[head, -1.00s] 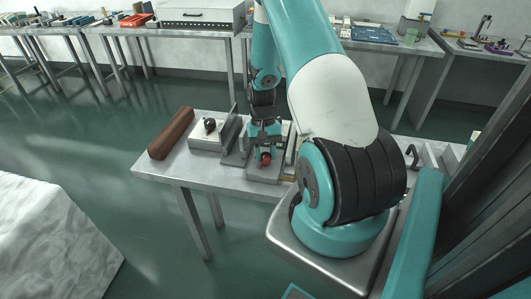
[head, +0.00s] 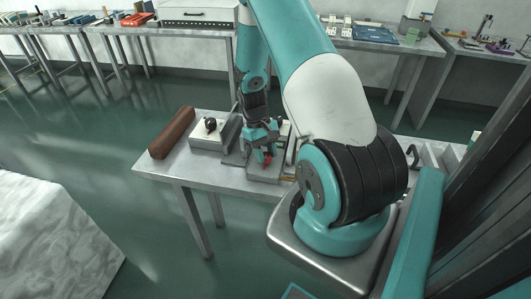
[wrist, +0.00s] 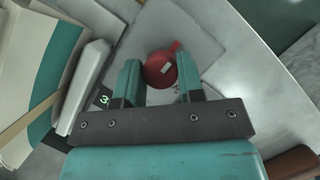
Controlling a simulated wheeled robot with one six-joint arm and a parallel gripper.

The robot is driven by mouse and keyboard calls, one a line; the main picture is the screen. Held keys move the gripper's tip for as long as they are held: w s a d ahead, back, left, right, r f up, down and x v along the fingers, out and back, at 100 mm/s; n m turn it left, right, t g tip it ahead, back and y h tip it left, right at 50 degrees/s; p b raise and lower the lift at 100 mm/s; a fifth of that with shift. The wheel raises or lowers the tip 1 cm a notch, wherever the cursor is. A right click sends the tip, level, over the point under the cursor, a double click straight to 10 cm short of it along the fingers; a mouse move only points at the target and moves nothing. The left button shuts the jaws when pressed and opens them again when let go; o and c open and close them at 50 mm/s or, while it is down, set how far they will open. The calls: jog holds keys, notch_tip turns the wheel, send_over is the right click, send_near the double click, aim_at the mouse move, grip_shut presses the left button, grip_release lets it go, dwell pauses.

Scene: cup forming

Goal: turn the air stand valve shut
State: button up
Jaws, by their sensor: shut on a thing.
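The red valve handle (wrist: 160,70) is round, with a small pale label and a short lever that points to the upper right in the wrist view. It sits over a grey plate (wrist: 185,32) of the air stand. My gripper (wrist: 161,75) has one teal finger on each side of the handle and is shut on it.
A brown block (head: 172,133) lies at the table's left end. Beside it stands a pale box with a black knob (head: 209,125), with a grey upright block (head: 230,130) between it and the stand. The table's front left (head: 175,170) is clear.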

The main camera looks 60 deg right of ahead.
jog(key=o, duration=0.9)
jog(key=b+v, duration=0.2)
jog(key=v, duration=1.5)
jog(key=shift+w+r, duration=0.15)
jog(key=shift+r, duration=0.05)
jog(key=a+r+n+t, duration=0.1)
jog(key=a+r+n, duration=0.25)
jog(key=a, duration=0.75)
jog(key=a+r+n+t, duration=0.2)
jog(key=a+r, duration=0.2)
jog(key=a, duration=0.6)
jog(key=s+a+r+n+y, duration=0.1)
jog(key=s+a+r+n, duration=0.1)
jog(key=s+a, duration=0.6)
jog(key=s+a+r+n+t+y, duration=0.1)
jog(key=s+a+n, duration=0.3)
jog(key=s+a, duration=0.4)
jog(key=shift+s+a+r+y, duration=0.25)
jog(key=shift+a+r+y, duration=0.05)
jog(key=shift+a+r, duration=0.1)
